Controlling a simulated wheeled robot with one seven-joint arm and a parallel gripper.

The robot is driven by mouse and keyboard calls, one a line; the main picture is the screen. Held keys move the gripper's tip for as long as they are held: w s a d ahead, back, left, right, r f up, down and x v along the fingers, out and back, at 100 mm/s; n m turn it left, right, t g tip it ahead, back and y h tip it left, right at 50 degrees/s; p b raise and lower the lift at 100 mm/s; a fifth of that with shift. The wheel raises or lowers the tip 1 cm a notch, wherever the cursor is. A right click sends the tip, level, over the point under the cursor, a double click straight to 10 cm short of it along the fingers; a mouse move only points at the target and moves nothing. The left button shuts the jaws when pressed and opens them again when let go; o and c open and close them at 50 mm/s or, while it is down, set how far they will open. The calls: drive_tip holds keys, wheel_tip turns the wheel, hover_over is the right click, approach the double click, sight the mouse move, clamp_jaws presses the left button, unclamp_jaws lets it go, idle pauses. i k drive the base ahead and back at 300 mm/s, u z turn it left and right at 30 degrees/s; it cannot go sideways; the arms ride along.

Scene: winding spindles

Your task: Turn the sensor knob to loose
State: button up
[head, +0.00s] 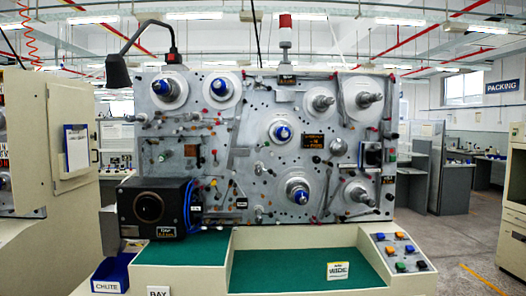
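A large grey winding machine panel (232,172) fills the middle of the head view. It carries several round spindles, some with blue centres, such as the upper left spindle (169,90) and the lower spindle (298,190). Many small knobs, rollers and levers dot the panel. I cannot tell which of them is the sensor knob or read its setting. A black box with a round opening (148,208) sits at the panel's lower left. A small dark display (313,141) is right of centre. My gripper is not in view.
A green-topped ledge (300,270) runs below the panel, with a white "WIDE" label (338,271). A sloped button box (402,252) is at right. A blue chute bin (111,274) is at lower left. A beige cabinet (62,110) stands left. Open floor (465,243) lies right.

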sight(374, 146)
drive_tip(key=z, duration=0.25)
drive_tip(key=i, duration=0.25)
drive_tip(key=z, duration=1)
drive_tip(key=i, duration=1.3)
drive_tip(key=u, duration=0.3)
